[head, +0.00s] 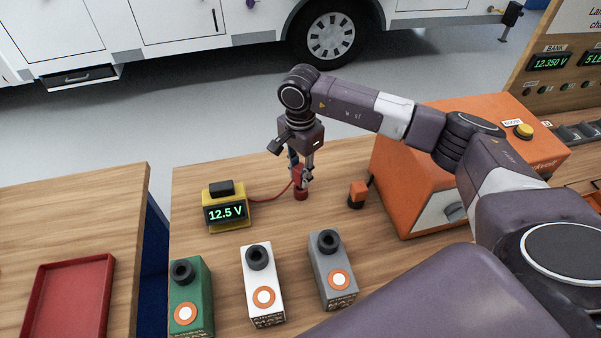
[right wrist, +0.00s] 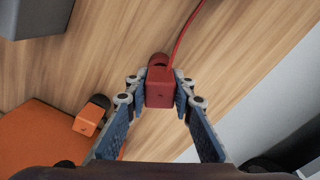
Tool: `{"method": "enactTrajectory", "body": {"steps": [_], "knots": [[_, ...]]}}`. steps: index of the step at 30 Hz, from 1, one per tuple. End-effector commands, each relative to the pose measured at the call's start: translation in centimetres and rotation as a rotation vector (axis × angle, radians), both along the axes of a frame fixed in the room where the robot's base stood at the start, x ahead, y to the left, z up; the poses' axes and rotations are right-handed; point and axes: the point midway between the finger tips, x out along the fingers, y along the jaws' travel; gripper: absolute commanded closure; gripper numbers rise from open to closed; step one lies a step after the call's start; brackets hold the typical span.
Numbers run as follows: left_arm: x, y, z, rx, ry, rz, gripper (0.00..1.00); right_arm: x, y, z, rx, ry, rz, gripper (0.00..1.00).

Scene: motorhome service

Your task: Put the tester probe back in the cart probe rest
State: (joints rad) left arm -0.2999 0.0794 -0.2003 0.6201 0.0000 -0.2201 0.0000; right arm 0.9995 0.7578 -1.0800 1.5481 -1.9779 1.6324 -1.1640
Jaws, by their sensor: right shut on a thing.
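The red tester probe (head: 298,174) is upright between the fingers of my right gripper (head: 301,176), which is shut on it. A red lead runs from it to the yellow tester (head: 226,207), which reads 12.5 V. Directly below the probe is a short dark red round piece (head: 301,195) at the cart top; I cannot tell whether it is the probe rest, or whether the probe is seated in it. In the right wrist view the probe's red block (right wrist: 160,92) sits between the fingertips (right wrist: 160,100), with the round piece (right wrist: 158,60) partly hidden behind it. My left gripper is not in view.
An orange clamp (head: 358,188) in a black holder stands right of the probe, before a large orange box (head: 400,170). Green (head: 192,290), white (head: 262,285) and grey (head: 332,270) blocks line the front. A red tray (head: 72,275) is on the left table.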

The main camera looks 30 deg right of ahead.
Motion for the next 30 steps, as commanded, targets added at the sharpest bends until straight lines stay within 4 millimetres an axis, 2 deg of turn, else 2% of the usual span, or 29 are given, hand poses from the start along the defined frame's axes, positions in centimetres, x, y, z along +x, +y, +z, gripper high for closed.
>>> {"method": "enactTrajectory", "body": {"steps": [22, 23, 27, 30], "knots": [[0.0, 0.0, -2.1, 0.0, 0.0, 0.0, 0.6, 0.0, 0.0, -2.4, 0.0, 0.0, 0.0, 1.0], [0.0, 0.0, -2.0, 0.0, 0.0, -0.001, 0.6, 0.0, 0.0, -2.2, 0.0, 0.0, 0.0, 0.74], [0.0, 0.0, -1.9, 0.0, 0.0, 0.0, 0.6, 0.0, 0.0, -2.2, 0.0, 0.0, 0.0, 0.59], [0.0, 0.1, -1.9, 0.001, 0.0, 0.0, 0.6, 0.0, 0.0, -2.2, 0.0, 0.0, 0.0, 0.57]]}}
